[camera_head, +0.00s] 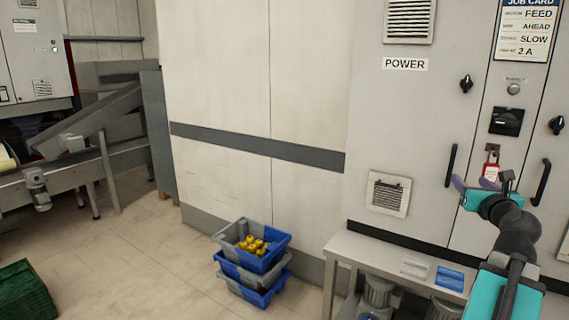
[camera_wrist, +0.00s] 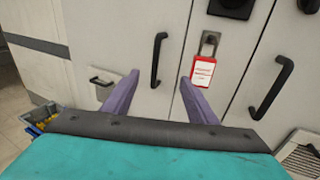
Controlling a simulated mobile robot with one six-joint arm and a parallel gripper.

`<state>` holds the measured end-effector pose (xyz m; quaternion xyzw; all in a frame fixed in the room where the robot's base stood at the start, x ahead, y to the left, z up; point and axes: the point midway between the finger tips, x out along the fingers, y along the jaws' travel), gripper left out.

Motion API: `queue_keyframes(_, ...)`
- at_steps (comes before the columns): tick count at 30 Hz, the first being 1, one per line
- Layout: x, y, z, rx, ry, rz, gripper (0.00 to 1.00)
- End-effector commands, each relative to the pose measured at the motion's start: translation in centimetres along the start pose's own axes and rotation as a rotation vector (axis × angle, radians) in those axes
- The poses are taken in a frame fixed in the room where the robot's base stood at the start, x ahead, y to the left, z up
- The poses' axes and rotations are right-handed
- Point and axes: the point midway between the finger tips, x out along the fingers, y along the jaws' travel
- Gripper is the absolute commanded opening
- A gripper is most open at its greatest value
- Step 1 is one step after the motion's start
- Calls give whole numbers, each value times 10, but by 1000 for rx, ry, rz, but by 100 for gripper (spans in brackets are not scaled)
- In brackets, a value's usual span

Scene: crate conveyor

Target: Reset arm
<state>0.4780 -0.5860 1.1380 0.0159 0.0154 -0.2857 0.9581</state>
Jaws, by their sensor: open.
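My gripper (camera_head: 474,183) is at the right of the head view, raised in front of the grey cabinet (camera_head: 420,115). In the wrist view its two purple fingers (camera_wrist: 158,95) are spread apart with nothing between them. Beyond them is the cabinet front with a black vertical handle (camera_wrist: 156,60). A padlock with a red and white tag (camera_wrist: 203,72) hangs on the cabinet just beyond the right finger. The tag also shows in the head view (camera_head: 491,172), above my gripper. I see no contact between my fingers and the cabinet.
A job card (camera_head: 526,30) is on the cabinet's upper right. A low bench (camera_head: 345,245) with motors beneath stands below the cabinet. Stacked blue and grey crates (camera_head: 277,243), the top one holding yellow parts, stand on the floor. A conveyor (camera_head: 90,170) is at left, a green crate (camera_head: 22,290) lower left.

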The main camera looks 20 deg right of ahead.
Motion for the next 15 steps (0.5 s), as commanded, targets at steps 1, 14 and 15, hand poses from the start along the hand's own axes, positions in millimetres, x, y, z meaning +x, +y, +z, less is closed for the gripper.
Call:
queue_keyframes(1,12,19,-15,10,20,31,53)
queue_keyframes(14,69,167,-148,53,205,245,53)
queue_keyframes(15,71,180,-161,51,225,262,53)
